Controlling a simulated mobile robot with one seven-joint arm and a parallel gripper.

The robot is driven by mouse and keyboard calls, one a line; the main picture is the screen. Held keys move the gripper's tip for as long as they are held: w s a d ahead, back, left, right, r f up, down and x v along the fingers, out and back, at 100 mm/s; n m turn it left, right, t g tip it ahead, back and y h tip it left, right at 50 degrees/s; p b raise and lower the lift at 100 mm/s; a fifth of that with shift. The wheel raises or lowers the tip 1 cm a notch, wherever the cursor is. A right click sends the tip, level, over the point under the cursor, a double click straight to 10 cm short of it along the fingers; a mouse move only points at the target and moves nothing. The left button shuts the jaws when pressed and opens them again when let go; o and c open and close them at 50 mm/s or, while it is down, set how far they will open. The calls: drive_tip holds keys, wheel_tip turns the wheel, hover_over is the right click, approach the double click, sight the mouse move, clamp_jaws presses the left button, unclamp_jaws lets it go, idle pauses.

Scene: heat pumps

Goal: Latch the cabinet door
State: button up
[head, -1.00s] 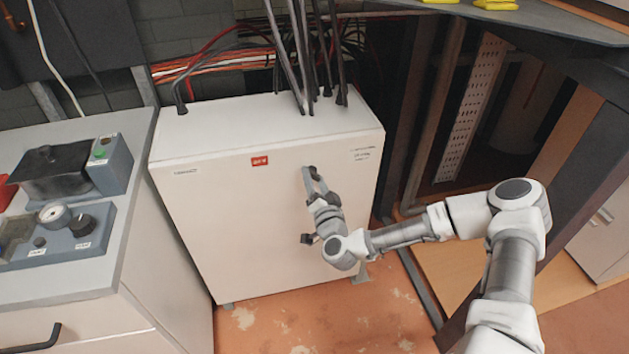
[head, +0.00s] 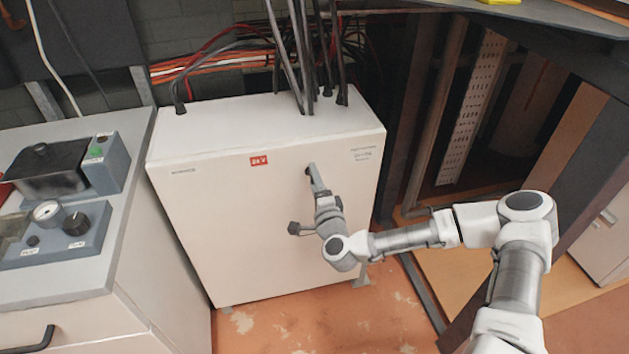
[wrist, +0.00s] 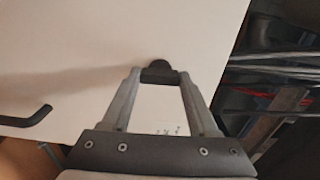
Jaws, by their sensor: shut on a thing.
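The cabinet door (head: 235,225) is the broad pale front of a floor-standing box with a small red label. It looks flush with the box, with no gap that I can see. A small dark latch knob (head: 308,169) sits high on the right half of the door. My gripper (head: 313,176) reaches it from the lower right. In the wrist view, the fingers (wrist: 159,80) lie on either side of the dark knob (wrist: 159,69) and are shut on it. The fingertips partly hide the knob, so its exact turn cannot be told.
Cables (head: 308,60) rise from the cabinet top (head: 230,122). A counter with a control box (head: 60,235) stands close on the left. A dark frame (head: 405,110) and pipes stand right of the cabinet. Worn orange floor (head: 350,315) lies free in front.

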idle(0.4)
drive_tip(key=o, duration=1.4)
drive_tip(key=shift+s, duration=0.1)
drive_tip(key=p+v, duration=0.2)
drive_tip(key=v, duration=1.5)
drive_tip(key=shift+s+r, duration=0.1)
drive_tip(key=shift+s, duration=0.05)
